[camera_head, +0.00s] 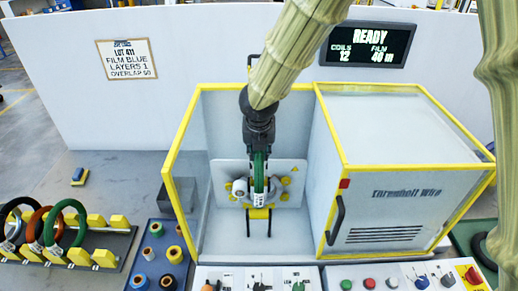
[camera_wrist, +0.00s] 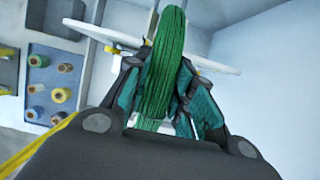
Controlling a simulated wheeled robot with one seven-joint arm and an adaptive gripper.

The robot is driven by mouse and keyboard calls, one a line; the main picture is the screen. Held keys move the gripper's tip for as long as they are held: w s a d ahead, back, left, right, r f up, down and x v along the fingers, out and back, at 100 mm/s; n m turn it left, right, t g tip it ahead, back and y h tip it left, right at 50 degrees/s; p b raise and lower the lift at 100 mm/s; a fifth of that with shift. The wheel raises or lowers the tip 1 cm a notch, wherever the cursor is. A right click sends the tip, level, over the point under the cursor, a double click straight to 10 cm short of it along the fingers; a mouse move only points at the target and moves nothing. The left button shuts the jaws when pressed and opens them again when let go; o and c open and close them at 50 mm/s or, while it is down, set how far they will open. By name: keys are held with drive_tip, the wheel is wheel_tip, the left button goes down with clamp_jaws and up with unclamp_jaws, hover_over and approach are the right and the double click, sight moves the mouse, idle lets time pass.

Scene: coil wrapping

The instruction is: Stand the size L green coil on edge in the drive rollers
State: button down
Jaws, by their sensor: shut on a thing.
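My gripper (camera_head: 259,150) is inside the open bay of the wrapping machine. It is shut on a green coil (camera_head: 259,174), seen nearly edge-on and upright. In the wrist view the green coil (camera_wrist: 164,65) stands between the two fingers, with a pale plate behind it. The drive rollers are around the coil's lower part, with a grey roller (camera_head: 240,187) showing at its left. I cannot tell whether the coil touches the rollers. A white tag hangs on the coil's lower part in the head view.
The yellow-edged bay frame (camera_head: 185,190) and the closed cabinet (camera_head: 400,190) flank my gripper. A rack (camera_head: 100,250) at the left holds black, orange and green coils. A blue tray of film spools (camera_head: 150,235) stands beside it. A control panel (camera_head: 400,280) lies in front. A screen (camera_head: 368,45) reads READY.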

drive_tip(key=shift+f, duration=0.1)
drive_tip(key=c, duration=1.1)
unclamp_jaws()
drive_tip(key=v, duration=1.2)
